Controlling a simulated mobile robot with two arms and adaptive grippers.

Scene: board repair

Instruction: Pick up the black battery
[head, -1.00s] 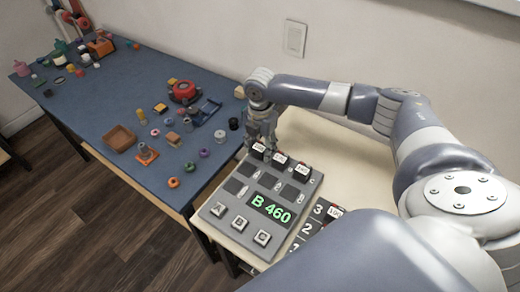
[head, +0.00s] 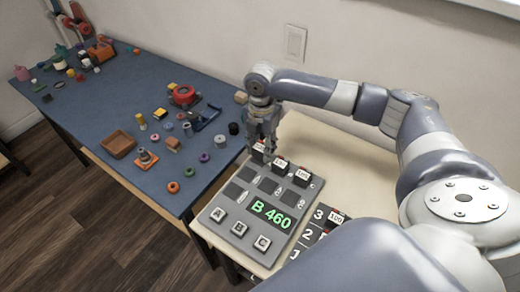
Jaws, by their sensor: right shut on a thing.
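A grey board (head: 235,226) with a green "B 460" display lies on the light table. Along its far edge are black batteries with white labels: one in the middle (head: 280,164), one at the right (head: 302,175) and one at the left (head: 258,151). My right gripper (head: 262,142) points down over the left black battery and is shut on it; the fingers hide part of it. I cannot tell whether it is clear of its slot. My left gripper is not in view.
Another labelled black battery (head: 336,220) sits on a numbered black rack (head: 308,236) at the table's front, partly behind my arm. A blue table (head: 95,112) at the left holds a brown tray (head: 118,144) and many small parts.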

